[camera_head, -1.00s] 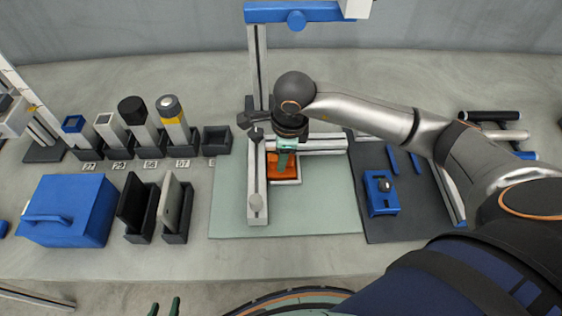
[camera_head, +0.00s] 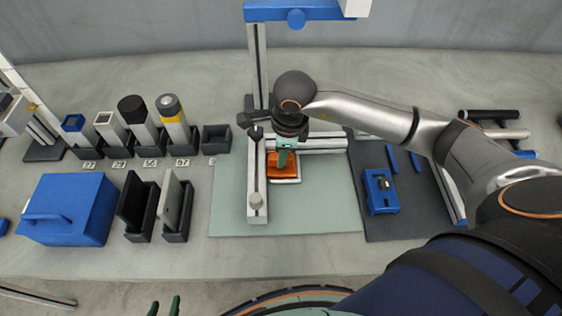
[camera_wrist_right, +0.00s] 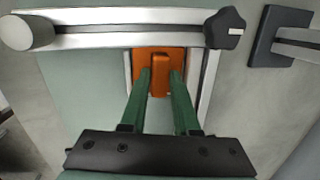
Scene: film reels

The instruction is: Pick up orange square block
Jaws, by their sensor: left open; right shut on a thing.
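The orange square block (camera_head: 283,168) sits in a light frame on the green mat (camera_head: 325,215), beside the upright rail of the metal fixture. In the right wrist view the block (camera_wrist_right: 145,58) shows a raised orange grip (camera_wrist_right: 160,75) in its middle. My right gripper (camera_head: 285,155) comes down over the block from above. In the right wrist view its green fingers (camera_wrist_right: 161,85) stand on both sides of the raised grip, shut on it.
Several dark holders with upright cylinders (camera_head: 172,115) stand on the left. A blue case (camera_head: 70,208) and dark slotted holders (camera_head: 175,228) stand in front of them. A blue device (camera_head: 381,192) lies on the dark mat (camera_head: 400,226) at right. Metal rails (camera_head: 320,143) border the block.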

